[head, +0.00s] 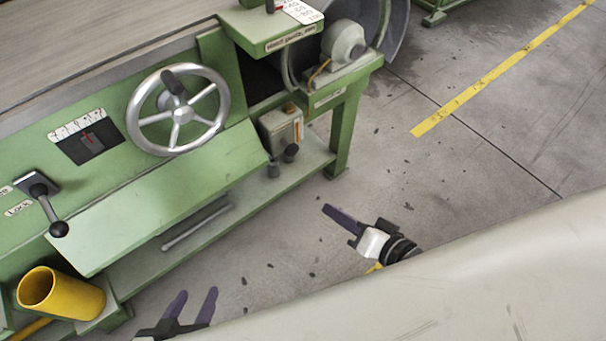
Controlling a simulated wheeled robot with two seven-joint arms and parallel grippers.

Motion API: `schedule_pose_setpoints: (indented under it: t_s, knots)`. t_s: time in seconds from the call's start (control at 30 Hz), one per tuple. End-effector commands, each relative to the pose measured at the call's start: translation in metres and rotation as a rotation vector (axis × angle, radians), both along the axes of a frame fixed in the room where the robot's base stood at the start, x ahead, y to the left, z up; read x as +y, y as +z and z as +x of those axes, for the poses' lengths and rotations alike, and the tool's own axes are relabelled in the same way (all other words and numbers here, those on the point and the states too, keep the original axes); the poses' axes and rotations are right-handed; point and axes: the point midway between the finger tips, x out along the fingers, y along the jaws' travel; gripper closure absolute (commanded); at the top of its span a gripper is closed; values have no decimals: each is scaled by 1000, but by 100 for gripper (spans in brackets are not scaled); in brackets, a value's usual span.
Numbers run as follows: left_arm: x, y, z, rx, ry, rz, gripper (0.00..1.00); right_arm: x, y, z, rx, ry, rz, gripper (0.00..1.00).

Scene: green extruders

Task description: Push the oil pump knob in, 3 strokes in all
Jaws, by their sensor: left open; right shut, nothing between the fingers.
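In the head view, the oil pump seems to be the small beige box (280,127) with an orange sight strip, on the green machine's lower ledge. Two dark knobs stick out low at its front: a round black one (291,152) and a greyer one (273,169). I cannot tell for sure which is the pump knob, or how far in it is. My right gripper (328,209) is shut and empty, below and right of the knobs, apart from them and pointing up-left. My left gripper (197,294) is open and empty at the bottom, well below the box.
The green machine carries a silver handwheel (178,109) and a black-knobbed lever (47,206). A sloping green panel (165,195) lies left of the pump box. A yellow cup (60,295) stands lower left. A machine leg (344,135) stands right of the box. Grey floor is open beyond.

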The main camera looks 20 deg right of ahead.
Motion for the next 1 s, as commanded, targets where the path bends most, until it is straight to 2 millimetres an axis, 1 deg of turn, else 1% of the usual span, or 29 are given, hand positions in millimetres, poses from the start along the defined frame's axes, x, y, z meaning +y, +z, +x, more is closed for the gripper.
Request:
schedule_pose_setpoints:
  t_s: [0.03, 0.1, 0.2, 0.33, 0.47, 0.77, 0.87, 1.0]
  knots:
    - [-2, -29, 1, -8, 0, -8, 56, -6, -21, 12, -11, -36, 116, 100]
    - [-4, -40, 2, -14, -1, -17, 56, -13, -19, 25, -14, -89, 280, 100]
    - [-7, -49, 4, -24, -1, -27, 56, -24, -16, 39, -9, -146, 468, 100]
    - [-9, -53, 5, -30, -1, -36, 56, -33, -11, 49, -1, -189, 616, 100]
    - [-9, -51, 5, -31, -1, -38, 56, -36, -7, 52, 3, -203, 664, 100]
    - [-9, -49, 5, -31, -1, -38, 56, -35, -6, 53, 3, -203, 662, 100]
    - [-9, -51, 5, -32, -1, -38, 56, -33, -8, 59, 3, -205, 663, 100]
    - [-9, -54, 6, -33, 1, -40, 56, -25, -10, 79, -1, -204, 665, 100]
